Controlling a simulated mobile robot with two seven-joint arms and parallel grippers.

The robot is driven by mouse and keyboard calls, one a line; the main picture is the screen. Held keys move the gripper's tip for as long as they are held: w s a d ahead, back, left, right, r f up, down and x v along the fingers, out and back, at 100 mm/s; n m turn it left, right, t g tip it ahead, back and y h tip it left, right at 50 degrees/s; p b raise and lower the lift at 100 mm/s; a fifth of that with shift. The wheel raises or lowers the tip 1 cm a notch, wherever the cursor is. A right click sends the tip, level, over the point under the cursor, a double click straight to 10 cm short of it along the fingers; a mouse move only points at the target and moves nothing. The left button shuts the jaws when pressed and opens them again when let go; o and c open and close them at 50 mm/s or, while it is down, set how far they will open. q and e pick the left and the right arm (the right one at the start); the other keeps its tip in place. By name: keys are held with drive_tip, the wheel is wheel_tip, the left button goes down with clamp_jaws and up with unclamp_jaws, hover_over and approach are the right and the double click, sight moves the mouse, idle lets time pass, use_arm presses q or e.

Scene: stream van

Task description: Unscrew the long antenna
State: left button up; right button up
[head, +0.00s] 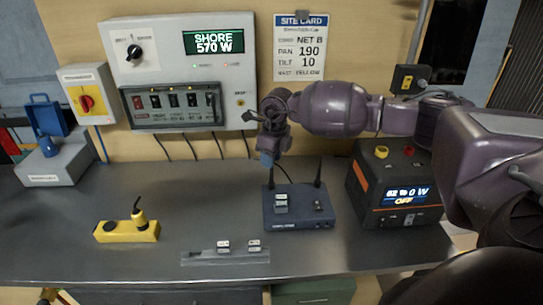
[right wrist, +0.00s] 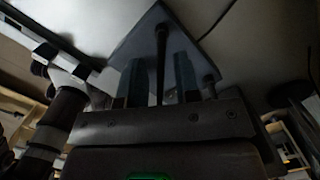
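A blue-grey router box (head: 298,217) stands on the bench with two thin black antennas. The right antenna (head: 318,172) is upright and free. The left antenna (head: 271,181) is partly hidden by my right gripper (head: 267,160), which points down over it. In the right wrist view, a dark antenna rod (right wrist: 161,60) stands between the two blue fingers of my right gripper (right wrist: 160,78), with a gap on each side. The fingers are open around it. The router's underside or face (right wrist: 150,28) shows beyond them. My left gripper is not in view.
An orange-black power unit (head: 396,185) stands right of the router. A clear tray (head: 200,258) with small blocks lies in front. A yellow device (head: 127,231) with a short black stub is at left. Bench between them is clear. A control panel (head: 180,65) is on the wall.

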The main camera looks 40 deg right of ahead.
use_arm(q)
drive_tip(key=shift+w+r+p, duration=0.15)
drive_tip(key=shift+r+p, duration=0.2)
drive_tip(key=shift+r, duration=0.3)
use_arm(e)
drive_tip(key=shift+m, duration=0.8)
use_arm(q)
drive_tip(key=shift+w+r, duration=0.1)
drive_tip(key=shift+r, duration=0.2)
use_arm(e)
drive_tip(key=shift+m, duration=0.3)
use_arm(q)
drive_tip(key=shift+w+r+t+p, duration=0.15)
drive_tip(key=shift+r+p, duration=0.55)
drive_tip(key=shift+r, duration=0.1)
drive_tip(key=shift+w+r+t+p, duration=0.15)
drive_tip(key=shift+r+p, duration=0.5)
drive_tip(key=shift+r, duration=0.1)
use_arm(e)
drive_tip(key=shift+m+h, duration=0.4)
drive_tip(key=shift+m, duration=1.8)
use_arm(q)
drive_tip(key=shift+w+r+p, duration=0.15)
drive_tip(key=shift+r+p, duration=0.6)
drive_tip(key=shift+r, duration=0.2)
use_arm(e)
drive_tip(key=shift+d+m, duration=0.1)
drive_tip(key=shift+m, duration=1.4)
